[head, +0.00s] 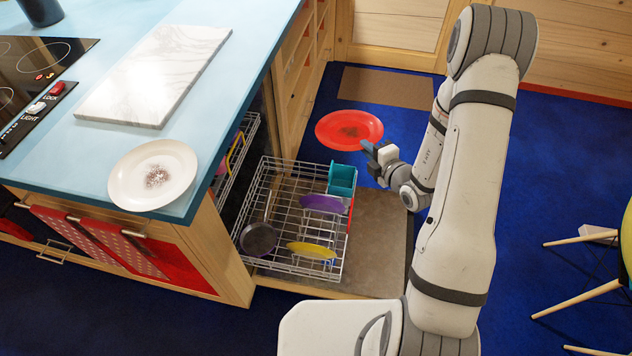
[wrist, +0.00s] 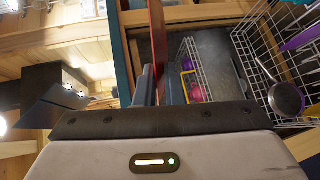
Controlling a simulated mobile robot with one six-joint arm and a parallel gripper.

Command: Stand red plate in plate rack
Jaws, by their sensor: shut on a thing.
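In the wrist view the red plate (wrist: 157,45) shows edge-on between the fingers of my gripper (wrist: 160,88). The wire plate rack (head: 285,185) is pulled out from under the counter, left of and nearer than my gripper. A purple plate (head: 322,203) and a yellow plate (head: 312,250) stand tilted in it. The rack (wrist: 245,50) also shows at right in the wrist view.
The rack also holds a teal cup (head: 342,178) and a dark round pan (head: 258,238). A smeared white plate (head: 153,175) lies at the corner of the blue counter (head: 215,120). An upper rack (head: 236,150) is partly out. Chair legs (head: 580,298) stand at right.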

